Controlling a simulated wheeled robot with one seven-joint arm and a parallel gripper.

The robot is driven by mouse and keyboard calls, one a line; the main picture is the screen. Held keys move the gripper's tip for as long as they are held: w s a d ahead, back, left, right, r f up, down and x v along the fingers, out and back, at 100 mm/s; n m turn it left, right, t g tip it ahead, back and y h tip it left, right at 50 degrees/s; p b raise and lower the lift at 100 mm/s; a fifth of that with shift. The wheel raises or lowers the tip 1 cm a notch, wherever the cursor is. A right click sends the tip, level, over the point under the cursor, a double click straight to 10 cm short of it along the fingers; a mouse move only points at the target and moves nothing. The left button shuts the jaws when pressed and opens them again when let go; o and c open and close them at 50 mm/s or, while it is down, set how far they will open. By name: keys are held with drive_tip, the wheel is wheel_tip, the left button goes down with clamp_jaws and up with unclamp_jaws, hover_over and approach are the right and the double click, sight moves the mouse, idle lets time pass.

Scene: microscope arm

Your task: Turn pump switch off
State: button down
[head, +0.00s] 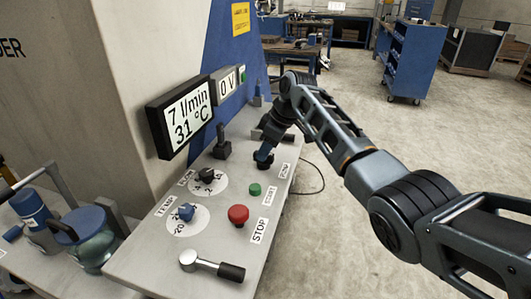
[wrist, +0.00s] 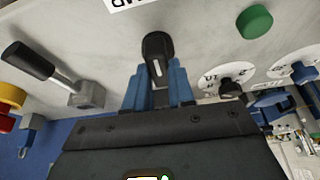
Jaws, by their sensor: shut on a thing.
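The pump switch (wrist: 157,47) is a black rotary knob with a white pointer line on the grey panel. In the wrist view its line runs nearly up and down the picture. My gripper (wrist: 159,84) has its two blue fingers shut on the knob, one on each side. In the head view my gripper (head: 264,156) reaches down to the panel's right edge, beside the PUMP label (head: 286,170), and mostly hides the switch. The display (head: 187,117) reads 7 l/min and 31 °C.
Near my gripper are a green START button (head: 255,189), a red STOP button (head: 238,214), a black dial (head: 206,175) and a blue TEMP dial (head: 186,212). An upright lever (head: 221,145) stands behind, and a black-handled lever (head: 230,271) lies in front. Open floor is to the right.

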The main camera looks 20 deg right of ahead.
drive_tip(key=shift+n, duration=0.4)
drive_tip(key=c, duration=1)
unclamp_jaws()
drive_tip(key=shift+o, duration=0.2)
drive_tip(key=b+v, duration=0.1)
drive_tip(key=v, duration=0.6)
drive_tip(key=shift+r, duration=0.35)
drive_tip(key=shift+d, duration=0.15)
